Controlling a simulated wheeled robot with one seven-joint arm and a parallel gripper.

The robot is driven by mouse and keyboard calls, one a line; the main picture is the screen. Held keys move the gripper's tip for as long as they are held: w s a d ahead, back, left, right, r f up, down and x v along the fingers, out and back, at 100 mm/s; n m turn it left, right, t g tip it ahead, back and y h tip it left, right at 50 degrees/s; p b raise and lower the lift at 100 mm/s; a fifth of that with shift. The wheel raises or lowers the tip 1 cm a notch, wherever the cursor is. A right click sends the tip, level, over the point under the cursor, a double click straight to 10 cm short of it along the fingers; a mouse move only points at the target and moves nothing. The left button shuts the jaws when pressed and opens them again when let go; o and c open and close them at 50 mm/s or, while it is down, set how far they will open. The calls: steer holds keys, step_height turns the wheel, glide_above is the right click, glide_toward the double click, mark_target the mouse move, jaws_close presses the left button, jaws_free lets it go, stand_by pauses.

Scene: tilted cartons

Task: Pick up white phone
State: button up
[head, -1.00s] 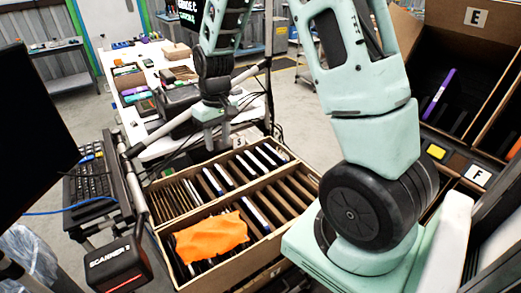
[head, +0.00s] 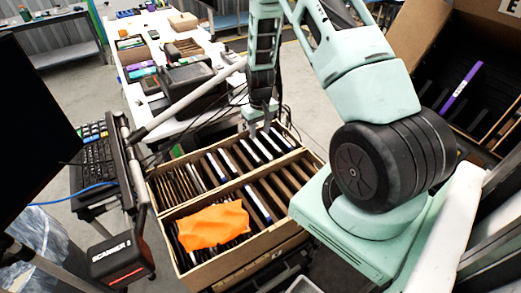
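A carton (head: 238,188) stands in the middle of the head view, split into a back and a front compartment with slots. Several slim phones with white or pale edges stand tilted in the back compartment, among them a white phone (head: 217,168). I cannot tell which one the task means. Another pale-edged phone (head: 258,204) stands in the front compartment. My gripper (head: 262,129) points down over the right part of the back compartment, close above the phones there. Its two fingers look apart, with nothing seen between them.
An orange cloth (head: 213,226) lies over the front compartment's left part. A scanner (head: 118,258) and keyboard (head: 93,165) stand left. A cluttered white table (head: 150,75) is behind. A larger carton (head: 420,48) with a purple item (head: 460,88) is at right.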

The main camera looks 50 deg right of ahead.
mark_target(260, 146)
steer(key=shift+d+f+p, duration=0.15)
steer(key=shift+f+p, duration=1.5)
steer(key=shift+f, duration=1.85)
jaws_close()
